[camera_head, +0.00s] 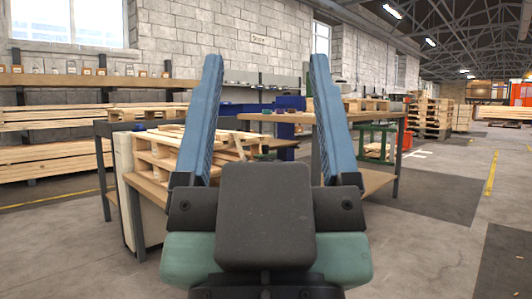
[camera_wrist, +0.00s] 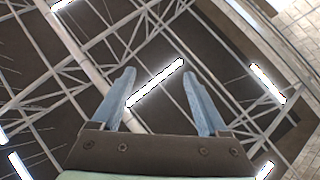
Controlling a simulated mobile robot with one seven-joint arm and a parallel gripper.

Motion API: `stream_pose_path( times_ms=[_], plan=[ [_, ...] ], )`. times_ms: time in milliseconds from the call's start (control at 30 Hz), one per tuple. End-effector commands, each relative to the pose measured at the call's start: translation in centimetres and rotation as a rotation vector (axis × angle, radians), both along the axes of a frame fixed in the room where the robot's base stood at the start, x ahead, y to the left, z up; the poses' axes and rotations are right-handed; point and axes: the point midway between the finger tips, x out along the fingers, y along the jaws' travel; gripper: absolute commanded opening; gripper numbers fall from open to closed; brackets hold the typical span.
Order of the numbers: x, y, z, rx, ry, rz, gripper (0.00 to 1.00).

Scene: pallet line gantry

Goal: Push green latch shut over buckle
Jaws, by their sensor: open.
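My gripper (camera_head: 266,62) stands large in the foreground of the head view, its two blue fingers pointing up and spread wide apart. It is open with nothing between the fingers. In the wrist view my gripper (camera_wrist: 158,72) shows the same two fingers against the ceiling, with no work object near them. I cannot make out the green latch or the buckle in either view. Small dark items lie on a wooden-topped table (camera_head: 258,117) beyond the gripper, too small to identify.
Wooden pallets (camera_head: 160,160) are stacked on a bench at left, partly behind my gripper. A green frame (camera_head: 378,141) stands at right behind a table leg. Lumber stacks (camera_head: 45,160) line the left wall. The concrete floor (camera_head: 440,235) at right is clear.

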Motion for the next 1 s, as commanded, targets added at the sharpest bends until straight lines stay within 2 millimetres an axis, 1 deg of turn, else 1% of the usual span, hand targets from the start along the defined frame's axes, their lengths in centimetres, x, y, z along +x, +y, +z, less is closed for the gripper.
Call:
stream_pose_path(
  times_ms=[33,167,200,267,300,367,400,467,600,667,900,1000],
  plan=[
    [0.0,0.0,0.1,0.0,0.0,0.0,0.66],
    [0.0,0.0,1.3,0.0,0.0,0.0,0.43],
    [0.0,0.0,1.9,0.0,0.0,0.0,0.35],
    [0.0,0.0,3.2,0.001,0.0,0.001,0.25],
    [0.0,0.0,4.1,0.001,0.0,0.001,0.17],
    [0.0,0.0,5.8,0.001,0.0,0.001,0.07],
    [0.0,0.0,7.1,0.001,0.0,0.001,0.0],
    [0.0,0.0,9.1,0.001,0.0,0.001,0.0],
    [0.0,0.0,14.2,0.003,0.0,0.003,0.0],
    [0.0,0.0,16.2,0.003,0.0,0.003,0.0],
    [0.0,0.0,24.5,0.004,0.001,0.006,0.0],
    [0.0,0.0,27.3,0.005,0.001,0.006,0.0]
  ],
)
